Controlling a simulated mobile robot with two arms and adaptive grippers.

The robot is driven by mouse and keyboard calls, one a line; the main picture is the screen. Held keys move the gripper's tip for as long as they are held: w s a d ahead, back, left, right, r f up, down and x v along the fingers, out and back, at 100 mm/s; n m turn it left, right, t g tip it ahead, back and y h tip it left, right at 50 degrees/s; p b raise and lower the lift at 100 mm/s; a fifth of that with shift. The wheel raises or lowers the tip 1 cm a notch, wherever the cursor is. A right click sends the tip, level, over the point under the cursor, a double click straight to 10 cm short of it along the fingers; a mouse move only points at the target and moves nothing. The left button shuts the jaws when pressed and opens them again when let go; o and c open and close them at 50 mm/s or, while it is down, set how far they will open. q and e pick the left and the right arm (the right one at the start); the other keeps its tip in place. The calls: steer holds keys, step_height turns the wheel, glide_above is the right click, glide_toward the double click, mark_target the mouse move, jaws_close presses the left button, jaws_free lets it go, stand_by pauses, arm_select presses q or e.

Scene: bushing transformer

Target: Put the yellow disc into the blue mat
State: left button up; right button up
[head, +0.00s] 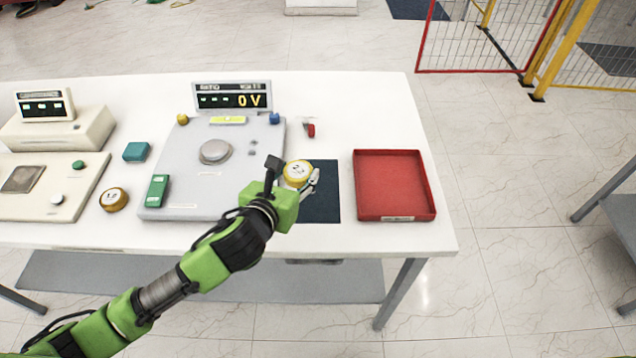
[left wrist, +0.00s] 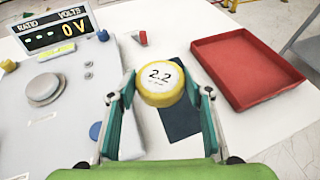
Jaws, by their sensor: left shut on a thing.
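The yellow disc (head: 298,173) has a white top marked "2.2" and also shows in the left wrist view (left wrist: 160,84). My left gripper (head: 295,183) is shut on it, with one finger on each side, as the left wrist view shows (left wrist: 163,98). The dark blue mat (head: 322,204) lies on the white table under and beside the disc; part of it is hidden by the disc and gripper. In the left wrist view the mat (left wrist: 178,122) shows behind and below the disc. I cannot tell the disc's exact height above it. My right gripper is not in view.
A red tray (head: 395,213) stands right of the mat. A grey test unit (head: 190,188) with a "0 V" display (head: 232,98) stands to the left. A small red piece (head: 310,129) lies behind the mat. Another yellow-brown disc (head: 113,199) lies further left.

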arm_select(q)
glide_above(316, 193)
steer(key=s, duration=0.1)
steer(key=f, duration=0.4)
steer(key=shift+a+f, duration=0.35)
steer(key=shift+f, duration=0.05)
steer(key=shift+w+d+f, duration=0.4)
steer(key=shift+w+f, duration=0.05)
steer(key=shift+f, duration=0.25)
steer(key=shift+f+p, duration=0.35)
steer(key=shift+f, duration=1.25)
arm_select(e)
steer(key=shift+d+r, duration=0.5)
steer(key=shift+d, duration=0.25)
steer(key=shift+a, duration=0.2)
arm_select(q)
steer(key=o, duration=0.9)
steer(key=shift+f, duration=0.25)
steer(key=o, duration=0.4)
steer(key=shift+o, duration=0.2)
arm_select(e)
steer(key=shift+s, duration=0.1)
arm_select(q)
steer(key=shift+r, duration=0.15)
